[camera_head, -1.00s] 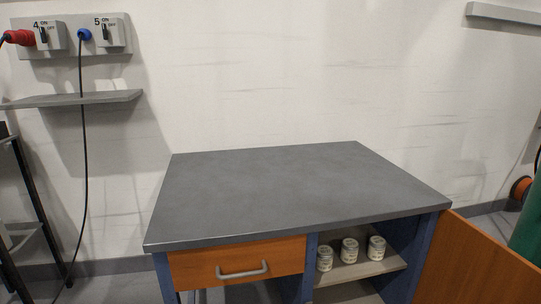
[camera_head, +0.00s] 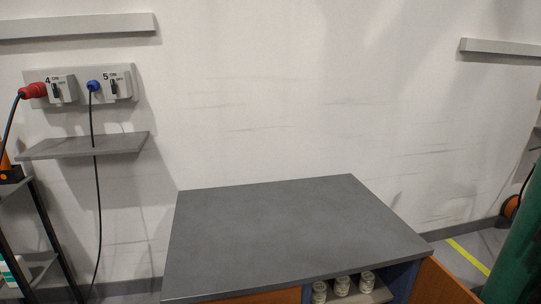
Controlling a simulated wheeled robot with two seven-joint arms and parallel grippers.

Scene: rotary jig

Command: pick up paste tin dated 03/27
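Three small pale tins stand in a row on the open shelf of the workbench at the lower right: a left tin (camera_head: 319,292), a middle tin (camera_head: 342,286) and a right tin (camera_head: 367,282). Their labels are too small to read, so I cannot tell which is dated 03/27. The lower parts of the tins are cut off or close to the bottom edge. Neither of my grippers is in view.
The grey workbench top (camera_head: 290,235) is bare. An orange door (camera_head: 440,285) stands open at the right of the bench. A green cylinder (camera_head: 518,255) stands at the far right. A wall shelf (camera_head: 85,146) and a dark rack (camera_head: 45,225) are at the left.

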